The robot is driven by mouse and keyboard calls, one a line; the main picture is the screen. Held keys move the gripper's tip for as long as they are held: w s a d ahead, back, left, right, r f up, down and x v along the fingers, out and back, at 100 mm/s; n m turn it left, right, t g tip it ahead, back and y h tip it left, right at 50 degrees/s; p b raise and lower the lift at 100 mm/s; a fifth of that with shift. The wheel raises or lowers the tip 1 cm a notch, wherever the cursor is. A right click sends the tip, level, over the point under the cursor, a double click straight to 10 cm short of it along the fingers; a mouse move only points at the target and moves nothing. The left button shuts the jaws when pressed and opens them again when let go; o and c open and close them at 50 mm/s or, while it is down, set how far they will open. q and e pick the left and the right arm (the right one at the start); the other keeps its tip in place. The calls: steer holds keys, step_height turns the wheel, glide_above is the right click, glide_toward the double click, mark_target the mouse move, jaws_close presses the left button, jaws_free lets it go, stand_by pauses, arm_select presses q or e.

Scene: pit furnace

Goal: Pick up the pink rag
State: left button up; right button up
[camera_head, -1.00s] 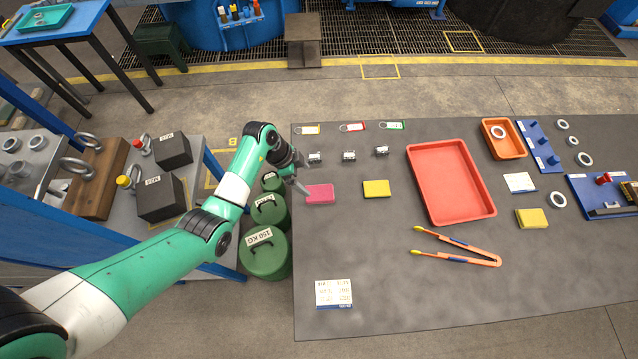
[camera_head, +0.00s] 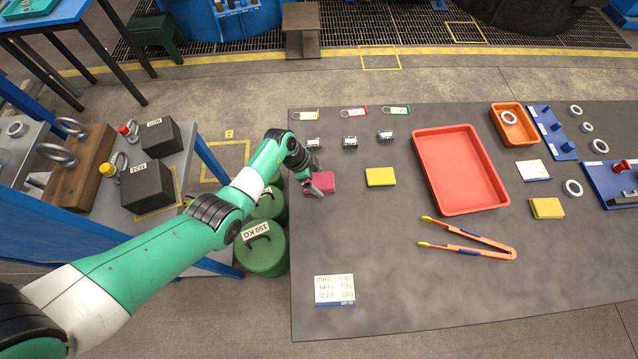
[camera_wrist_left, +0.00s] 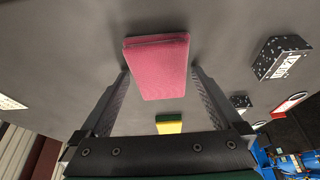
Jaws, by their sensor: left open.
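The pink rag (camera_head: 323,182) is a folded block lying on the dark table near its left edge in the head view. It also shows in the left wrist view (camera_wrist_left: 158,68), upper middle, between the two fingers. My left gripper (camera_head: 313,184) is at the rag's left side in the head view, partly covering it. In the left wrist view my left gripper (camera_wrist_left: 160,92) is open, with one finger on each side of the rag and a gap beside each. Whether the fingers reach down to the table is hard to tell. My right gripper does not show.
A yellow rag (camera_head: 381,177) lies to the right of the pink one. Small metal blocks (camera_head: 350,142) and tags (camera_head: 354,112) lie behind. A red tray (camera_head: 459,168) and orange tongs (camera_head: 468,239) are further right. The table's front middle is clear.

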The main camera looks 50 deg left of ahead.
mark_target(324, 180)
arm_select(q)
steer(key=shift+f, duration=0.1)
stand_by(0.4)
steer(key=c, duration=1.2)
steer(key=shift+r, duration=0.35)
step_height(324, 180, up, 4)
steer(key=p, duration=0.2)
steer(key=shift+f+p, duration=0.25)
steer(key=shift+p, duration=0.1)
steer(key=s+d+r+p, duration=0.1)
steer(key=s+r+p, duration=0.2)
steer(key=s, duration=0.1)
steer(key=s+d+r+p, duration=0.2)
steer(key=s+r, duration=0.1)
steer(key=s, duration=0.1)
steer(key=s+d+r+p, duration=0.1)
steer(key=s+r+p, duration=0.2)
steer(key=s, duration=0.2)
steer(key=shift+s+d+r+p, duration=0.1)
steer(key=shift+d+p, duration=0.25)
